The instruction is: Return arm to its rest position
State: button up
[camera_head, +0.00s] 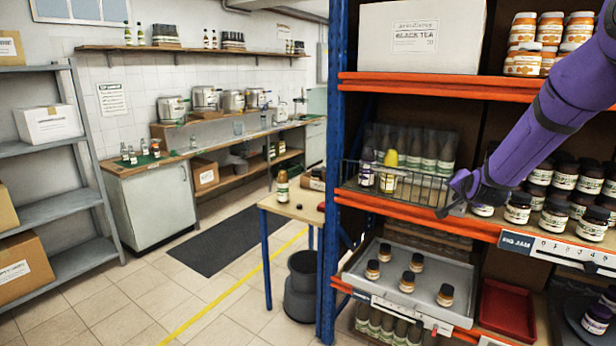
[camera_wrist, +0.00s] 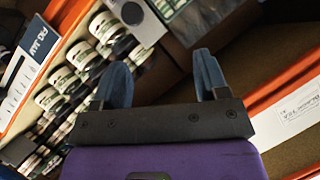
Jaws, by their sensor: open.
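My purple arm reaches in from the upper right in the head view. My gripper (camera_head: 450,193) is in front of the middle shelf, near the right end of a wire basket (camera_head: 405,187). In the wrist view my gripper (camera_wrist: 162,80) shows two blue-grey fingers spread well apart with nothing between them. Rows of dark jars with pale labels (camera_head: 556,214) stand on the shelf to the right of the gripper. Some of these jars (camera_wrist: 60,78) also show in the wrist view, to the left of the fingers.
The basket holds several bottles and a yellow one (camera_head: 389,171). A grey tray (camera_head: 455,278) with several small jars is below, beside a red tray (camera_head: 508,311). A blue rack post (camera_head: 334,150) stands left of the basket. A small wooden table (camera_head: 300,206) carries a bottle.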

jog(key=s+a+r+n+g+y, duration=0.1)
jog(key=s+a+r+n, duration=0.1)
jog(key=s+a+r, duration=0.35)
jog(key=s+a+r+n+g+y, duration=0.1)
jog(key=s+a+r+n, duration=0.15)
jog(key=s, duration=0.55)
jog(key=s+a+r+n+g+y, duration=0.1)
jog(key=s+a+r, duration=0.2)
jog(key=s+r, duration=0.3)
jog(key=s+a+n+g, duration=0.1)
jog(key=s+n+g, duration=0.1)
jog(key=s, duration=1.1)
jog(key=s+a+f+n+g, duration=0.1)
jog(key=s+a+n+g, duration=0.1)
jog(key=s, duration=1.1)
jog(key=shift+a+g, duration=0.2)
jog(key=shift+g, duration=0.1)
jog(key=shift+f+n, duration=0.1)
jog(key=shift+n, duration=0.15)
